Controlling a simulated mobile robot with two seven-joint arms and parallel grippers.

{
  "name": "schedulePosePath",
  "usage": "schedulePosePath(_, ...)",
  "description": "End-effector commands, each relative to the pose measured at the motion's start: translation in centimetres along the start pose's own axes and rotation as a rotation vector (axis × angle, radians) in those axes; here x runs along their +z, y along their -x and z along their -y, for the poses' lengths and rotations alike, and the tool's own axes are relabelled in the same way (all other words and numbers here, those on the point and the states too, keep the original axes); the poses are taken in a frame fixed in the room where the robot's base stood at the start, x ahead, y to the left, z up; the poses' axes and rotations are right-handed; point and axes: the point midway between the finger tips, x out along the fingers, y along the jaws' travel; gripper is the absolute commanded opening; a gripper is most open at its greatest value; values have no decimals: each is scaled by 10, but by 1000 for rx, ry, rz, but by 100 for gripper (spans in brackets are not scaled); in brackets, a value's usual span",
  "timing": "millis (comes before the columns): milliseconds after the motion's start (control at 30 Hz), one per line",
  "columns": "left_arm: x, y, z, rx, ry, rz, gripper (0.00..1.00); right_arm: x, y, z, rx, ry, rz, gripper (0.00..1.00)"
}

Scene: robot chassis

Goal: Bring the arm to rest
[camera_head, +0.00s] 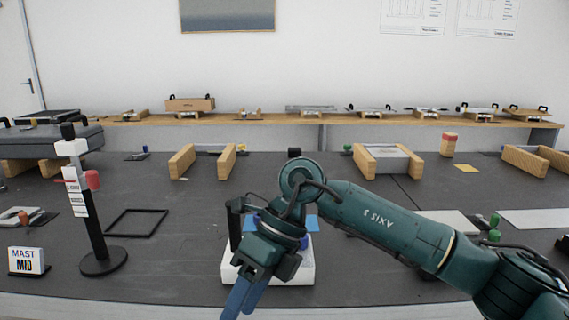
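My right arm (385,232), dark green and marked AXIS 5, comes in from the lower right and bends down at its wrist. Its gripper (241,300) has blue fingers that point down and left near the table's front edge. The fingers lie close side by side, and I cannot tell whether a gap is between them. I see nothing held. My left gripper is not in view. A white block (300,270) with a blue top patch and a black post (235,222) stands behind the wrist, partly hidden by it.
On the dark table (180,260) are a stand with a white head (93,225), a MAST MID sign (27,261), a black square frame (137,222) and wooden blocks (182,161). A red-banded wooden cylinder (449,144) stands at the right. The left-middle front is clear.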

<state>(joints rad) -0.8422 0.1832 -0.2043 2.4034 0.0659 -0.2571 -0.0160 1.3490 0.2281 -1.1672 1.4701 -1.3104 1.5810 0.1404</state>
Motion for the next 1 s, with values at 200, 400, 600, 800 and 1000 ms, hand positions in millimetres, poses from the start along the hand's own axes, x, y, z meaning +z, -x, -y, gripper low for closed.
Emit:
schedulePosePath(200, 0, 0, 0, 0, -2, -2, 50, 7, -46, -79, 560, -26, 265, 44)
schedulePosePath(400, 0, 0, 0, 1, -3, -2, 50, 8, -22, -119, 1073, -215, 585, 44)
schedulePosePath(600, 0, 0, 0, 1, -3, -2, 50, -10, 19, -93, 1492, -554, 908, 44)
schedulePosePath(800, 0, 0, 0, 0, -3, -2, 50, -59, 28, -24, 1790, -1020, 1201, 44)
schedulePosePath(1000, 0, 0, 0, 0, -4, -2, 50, -136, -4, 38, 1938, -1558, 1414, 44)
